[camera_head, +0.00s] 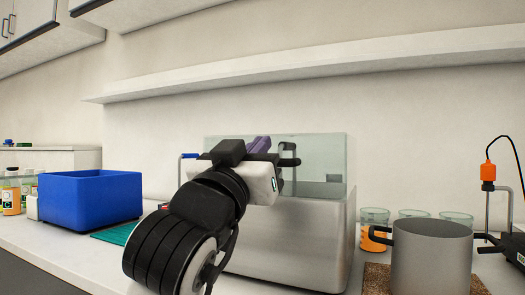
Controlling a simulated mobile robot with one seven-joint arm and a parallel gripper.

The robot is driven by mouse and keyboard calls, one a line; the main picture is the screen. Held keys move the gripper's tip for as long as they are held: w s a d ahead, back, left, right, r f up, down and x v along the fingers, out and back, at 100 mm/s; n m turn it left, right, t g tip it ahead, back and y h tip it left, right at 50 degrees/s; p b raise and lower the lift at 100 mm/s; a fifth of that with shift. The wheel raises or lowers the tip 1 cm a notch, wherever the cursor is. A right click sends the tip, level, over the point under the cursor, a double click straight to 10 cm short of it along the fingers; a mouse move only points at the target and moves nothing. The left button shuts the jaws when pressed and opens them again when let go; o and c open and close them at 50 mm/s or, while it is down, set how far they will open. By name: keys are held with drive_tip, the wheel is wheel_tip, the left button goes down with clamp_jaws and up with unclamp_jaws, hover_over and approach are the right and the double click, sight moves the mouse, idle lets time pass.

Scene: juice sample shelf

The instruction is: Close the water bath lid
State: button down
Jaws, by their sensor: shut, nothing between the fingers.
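The water bath (312,240) is a brushed-metal box on the bench, in the middle of the head view. Its lid (322,150) is a clear, greenish panel that stands up at the back of the bath, so the bath looks open. My gripper (262,147) is in front of the lid, above the upper left part of the bath. Its fingers point away from the camera and look shut and empty. My arm and hand hide the left part of the bath and part of the lid. I cannot tell whether the gripper touches the lid.
A blue bin (90,203) stands left on the bench, beside a green mat (113,235) and bottles (11,196). Right of the bath are glasses (374,228), a metal pot (432,262) on a brown mat, and an orange-topped probe (488,172). A wall shelf (300,72) runs above.

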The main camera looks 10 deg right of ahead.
drive_tip(key=shift+s+a+f+t+h+b, duration=0.1)
drive_tip(key=shift+s+f+t+h+b, duration=0.1)
drive_tip(key=shift+f+b, duration=0.25)
drive_tip(key=shift+s+a+f+t+h+b, duration=0.1)
drive_tip(key=shift+f+t+b, duration=0.1)
drive_tip(key=shift+f, duration=0.4)
drive_tip(key=shift+f, duration=0.1)
